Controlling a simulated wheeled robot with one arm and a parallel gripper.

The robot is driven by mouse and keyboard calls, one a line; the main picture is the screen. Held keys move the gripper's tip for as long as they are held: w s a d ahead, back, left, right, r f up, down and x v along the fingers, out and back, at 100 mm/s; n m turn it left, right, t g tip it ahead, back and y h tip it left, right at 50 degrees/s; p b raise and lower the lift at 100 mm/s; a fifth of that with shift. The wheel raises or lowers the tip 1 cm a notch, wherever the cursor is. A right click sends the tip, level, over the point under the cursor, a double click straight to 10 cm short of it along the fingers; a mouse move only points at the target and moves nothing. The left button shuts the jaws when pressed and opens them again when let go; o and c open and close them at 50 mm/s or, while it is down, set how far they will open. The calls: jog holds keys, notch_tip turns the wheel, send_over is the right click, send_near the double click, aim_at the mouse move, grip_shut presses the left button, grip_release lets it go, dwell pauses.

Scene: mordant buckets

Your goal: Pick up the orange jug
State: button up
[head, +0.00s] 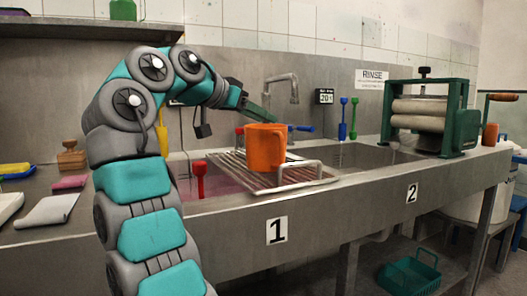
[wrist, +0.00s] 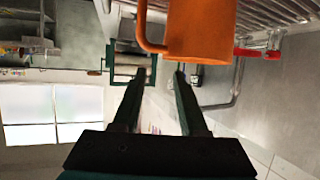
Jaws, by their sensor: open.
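The orange jug (head: 265,148) stands upright on a wire rack (head: 318,180) laid across the sink. In the wrist view, the jug (wrist: 203,30) fills the top middle, and its handle sticks out to the left.
A red tool (head: 199,180) stands at the sink's front left. A tap (head: 293,88) rises behind the rack. A green-framed roller press (head: 430,112) stands at the right. A wooden-handled block (head: 71,155) and folded cloths lie on the left counter.

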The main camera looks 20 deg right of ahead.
aim_at(276, 131)
jog(key=x, duration=0.6)
jog(key=shift+w+f, duration=0.35)
jog(key=shift+f, duration=0.1)
grip_shut()
dwell(1.1)
